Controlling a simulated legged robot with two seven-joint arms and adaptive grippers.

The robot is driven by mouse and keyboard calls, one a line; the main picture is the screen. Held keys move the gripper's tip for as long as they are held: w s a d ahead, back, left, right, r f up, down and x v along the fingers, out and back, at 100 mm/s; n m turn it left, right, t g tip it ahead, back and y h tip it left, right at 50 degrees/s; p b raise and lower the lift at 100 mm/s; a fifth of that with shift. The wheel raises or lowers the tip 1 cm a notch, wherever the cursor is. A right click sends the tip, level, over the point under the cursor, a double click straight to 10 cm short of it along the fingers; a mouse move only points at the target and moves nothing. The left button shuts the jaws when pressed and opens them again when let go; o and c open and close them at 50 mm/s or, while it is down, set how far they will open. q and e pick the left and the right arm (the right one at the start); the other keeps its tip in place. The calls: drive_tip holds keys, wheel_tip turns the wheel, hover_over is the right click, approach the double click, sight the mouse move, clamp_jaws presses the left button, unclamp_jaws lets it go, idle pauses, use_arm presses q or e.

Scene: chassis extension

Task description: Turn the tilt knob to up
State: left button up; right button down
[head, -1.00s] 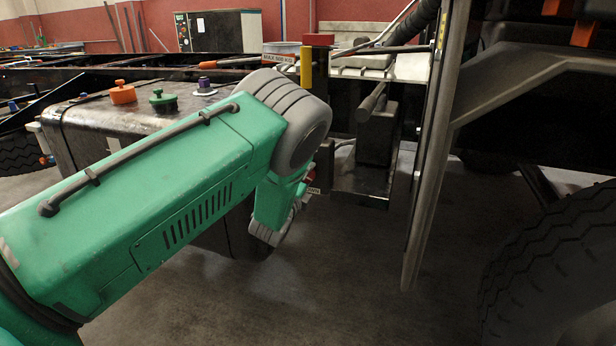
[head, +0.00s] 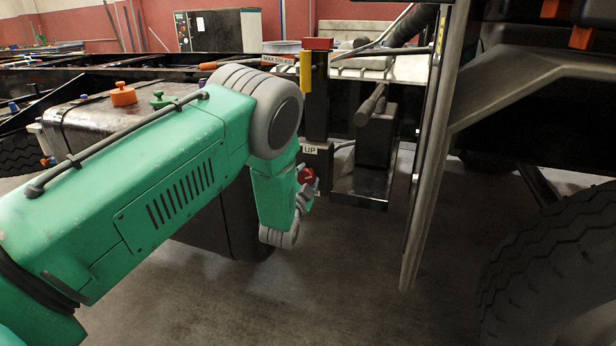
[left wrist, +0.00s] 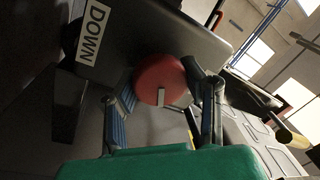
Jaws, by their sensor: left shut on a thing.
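The red tilt knob (head: 306,175) sits on a dark box below a white UP label (head: 310,150) in the head view. In the left wrist view the knob (left wrist: 160,78) is a round red disc with a white mark on the edge nearest the gripper. A DOWN label (left wrist: 91,33) is on the dark panel to its left. My left gripper (left wrist: 166,96) is shut on the knob, one finger on each side of it. In the head view my left gripper (head: 304,188) is small and partly hidden by my green arm. My right gripper is not in view.
A yellow cylinder (head: 306,70) and a red block (head: 318,44) stand above the knob box. A dark tank (head: 75,120) with orange (head: 123,94) and green caps (head: 161,100) is at left. A metal post (head: 430,150) and large tyre (head: 560,270) are at right.

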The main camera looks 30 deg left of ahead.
use_arm(q)
drive_tip(key=n, duration=0.4)
drive_tip(key=n+g+p, duration=0.1)
drive_tip(key=n, duration=0.2)
drive_tip(key=shift+s+a+f+y, duration=0.2)
drive_tip(key=shift+f+y, duration=0.1)
drive_tip(key=shift+y, duration=0.1)
drive_tip(key=n, duration=0.3)
drive_tip(key=shift+f+n, duration=0.1)
drive_tip(key=shift+n, duration=0.2)
drive_tip(key=shift+n+g+p, duration=0.3)
drive_tip(key=shift+n+g, duration=0.1)
drive_tip(key=shift+n, duration=1)
drive_tip(key=shift+d+f, duration=0.1)
drive_tip(key=o, duration=1)
drive_tip(key=shift+o, duration=1.1)
drive_tip(key=shift+w, duration=0.1)
drive_tip(key=shift+r, duration=0.2)
